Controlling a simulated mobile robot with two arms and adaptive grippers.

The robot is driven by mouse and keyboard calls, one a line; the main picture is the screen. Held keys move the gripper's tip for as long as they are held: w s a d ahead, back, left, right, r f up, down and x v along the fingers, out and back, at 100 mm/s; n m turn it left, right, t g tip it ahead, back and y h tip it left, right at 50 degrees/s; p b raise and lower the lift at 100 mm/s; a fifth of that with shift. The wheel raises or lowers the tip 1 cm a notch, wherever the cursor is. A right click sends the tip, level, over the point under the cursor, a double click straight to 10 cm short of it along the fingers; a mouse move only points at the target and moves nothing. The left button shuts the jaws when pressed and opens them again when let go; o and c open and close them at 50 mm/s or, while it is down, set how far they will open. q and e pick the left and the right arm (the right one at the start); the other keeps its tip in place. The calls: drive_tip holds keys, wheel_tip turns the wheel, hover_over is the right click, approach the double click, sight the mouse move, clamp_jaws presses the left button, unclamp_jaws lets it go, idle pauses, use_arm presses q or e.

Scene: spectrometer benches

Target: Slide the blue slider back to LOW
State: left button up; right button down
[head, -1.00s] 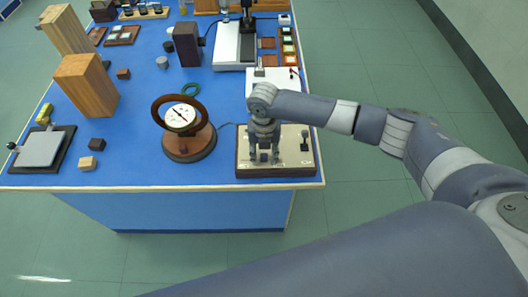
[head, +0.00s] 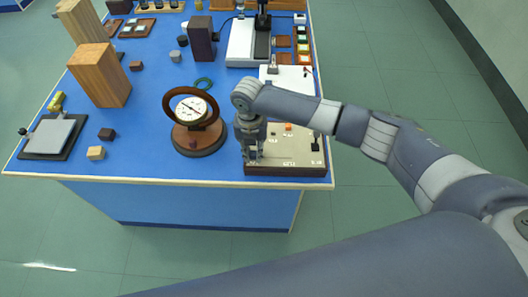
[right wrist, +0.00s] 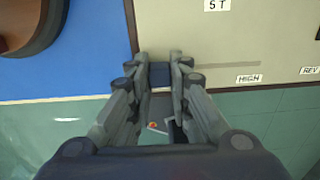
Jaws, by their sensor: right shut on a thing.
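The control panel (head: 285,167) is a cream plate on a dark base at the front right of the bench. My right gripper (head: 252,154) points down over its left end. In the right wrist view my right gripper (right wrist: 161,75) is shut on the dark blue slider (right wrist: 160,68), which sits between the fingertips. A thin slot line runs right from it across the panel plate (right wrist: 230,35) toward the HIGH label (right wrist: 249,79). I see no LOW label; the gripper may cover it. My left gripper is not in view.
A round dial gauge (head: 192,109) stands on a brown base just left of the panel. A black lever (head: 315,141) stands at the panel's right side. The bench's front edge (head: 200,181) runs close below. Wooden blocks (head: 99,75) stand farther left.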

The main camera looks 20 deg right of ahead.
sight(251, 153)
drive_tip(key=shift+a+r, duration=0.1)
drive_tip(key=shift+a, duration=0.2)
drive_tip(key=shift+d, duration=0.15)
drive_tip(key=c, duration=1.5)
unclamp_jaws()
drive_tip(key=shift+w, duration=0.1)
drive_tip(key=shift+a, duration=0.25)
drive_tip(key=shift+d, duration=0.1)
drive_tip(key=shift+r, duration=0.1)
wheel_tip(251, 153, up, 12)
drive_tip(key=shift+f, duration=0.15)
drive_tip(key=shift+f, duration=0.1)
